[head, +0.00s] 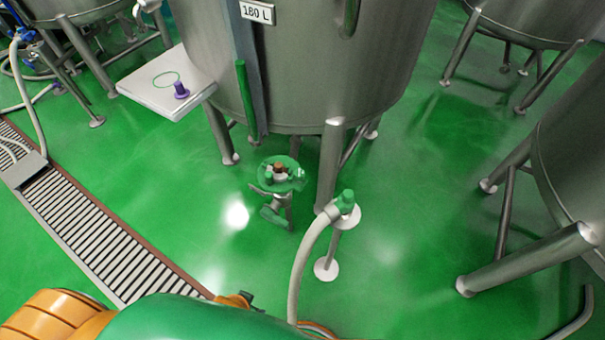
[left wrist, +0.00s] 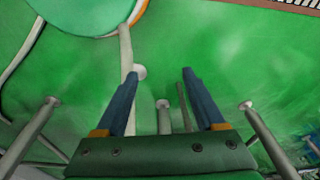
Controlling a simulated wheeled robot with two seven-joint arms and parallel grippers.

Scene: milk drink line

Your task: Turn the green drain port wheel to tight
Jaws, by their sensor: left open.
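The green drain port wheel (head: 296,184) sits low under the front of the large steel tank (head: 330,60), on a small metal valve with an orange-brown centre. A grey and green lever-like part hangs below it. I cannot make out the wheel in the left wrist view. My left gripper (left wrist: 160,72) shows there with two blue fingers spread apart and nothing between them. It points down over green floor and is apart from the wheel. In the head view its fingers cannot be made out. My right gripper is not in view.
A pale hose (head: 305,255) with a green fitting (head: 345,200) rises on a stand right of the wheel. Tank legs (head: 329,165) stand close by. A white shelf (head: 150,95) holds a purple piece (head: 181,90).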

